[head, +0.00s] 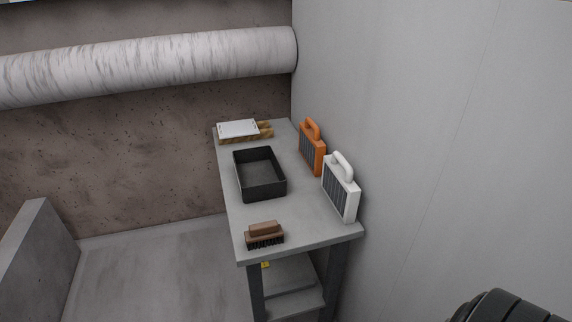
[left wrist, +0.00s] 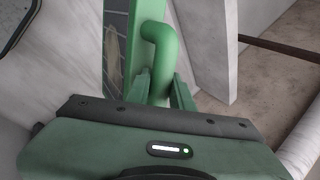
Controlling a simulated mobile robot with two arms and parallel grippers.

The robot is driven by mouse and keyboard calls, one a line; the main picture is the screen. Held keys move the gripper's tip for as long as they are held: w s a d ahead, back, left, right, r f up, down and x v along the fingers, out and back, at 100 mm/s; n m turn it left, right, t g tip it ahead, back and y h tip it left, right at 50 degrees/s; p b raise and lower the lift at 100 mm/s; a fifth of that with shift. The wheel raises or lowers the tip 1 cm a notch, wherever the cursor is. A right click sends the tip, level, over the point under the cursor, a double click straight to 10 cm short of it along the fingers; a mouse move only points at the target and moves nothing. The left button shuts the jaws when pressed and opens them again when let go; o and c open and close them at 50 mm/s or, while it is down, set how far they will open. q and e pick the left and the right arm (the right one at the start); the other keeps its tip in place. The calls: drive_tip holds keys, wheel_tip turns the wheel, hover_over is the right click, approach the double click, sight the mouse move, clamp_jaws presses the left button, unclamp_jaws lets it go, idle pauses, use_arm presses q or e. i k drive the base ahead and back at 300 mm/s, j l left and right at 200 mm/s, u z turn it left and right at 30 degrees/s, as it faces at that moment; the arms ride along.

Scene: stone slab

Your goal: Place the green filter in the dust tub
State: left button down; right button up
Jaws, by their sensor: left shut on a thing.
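The dust tub (head: 262,194) is a black, open rectangular tub standing on the grey table in the head view, and it looks empty. The green filter (left wrist: 162,45) shows in the left wrist view, with a curved green handle on an upright frame. My left gripper (left wrist: 162,92) is shut on the filter's handle. Most of the filter's body is hidden or out of the picture. The head view shows neither the green filter nor my left gripper. My right gripper is in neither view.
On the table (head: 302,220), an orange filter (head: 312,150) and a white filter (head: 341,190) stand along the wall, right of the tub. A brush (head: 264,234) lies at the near end. A white pad on a wooden board (head: 262,131) lies at the far end.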

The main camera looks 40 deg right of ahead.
sight(259, 179)
drive_tip(key=i+z, duration=0.45)
drive_tip(key=i+j+z, duration=0.25)
drive_tip(key=i+z, duration=0.2)
drive_tip(key=i+j+z, duration=0.45)
